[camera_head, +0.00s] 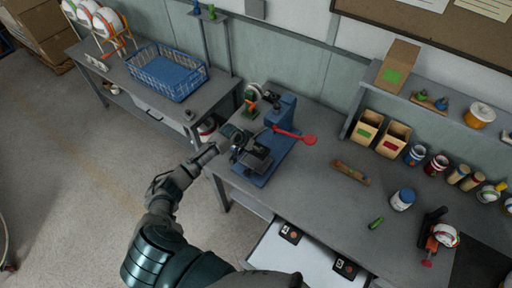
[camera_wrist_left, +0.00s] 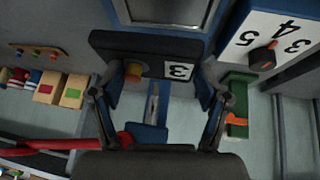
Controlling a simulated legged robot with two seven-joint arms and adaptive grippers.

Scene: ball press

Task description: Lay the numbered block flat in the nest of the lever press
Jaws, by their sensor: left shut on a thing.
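The lever press (camera_head: 283,150) is blue, with a red-tipped lever (camera_head: 309,140), and stands on the bench. My left gripper (camera_head: 255,156) is at the front of the press. In the left wrist view, its two fingers (camera_wrist_left: 157,92) are shut on a dark numbered block (camera_wrist_left: 140,48) with a white label reading 3. The block lies across the picture beside blue press parts. A blue-edged frame with a grey middle (camera_wrist_left: 165,12) shows beyond the block. I cannot tell whether the block touches the nest, and the nest is not clearly visible. My right gripper is not in view.
An open drawer (camera_head: 268,252) below the bench holds dark labelled blocks (camera_head: 290,233). A wooden strip (camera_head: 350,173), a white-and-blue jar (camera_head: 403,199) and a green item (camera_head: 376,223) lie right of the press. A numbered white plate (camera_wrist_left: 262,35) is near the gripper.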

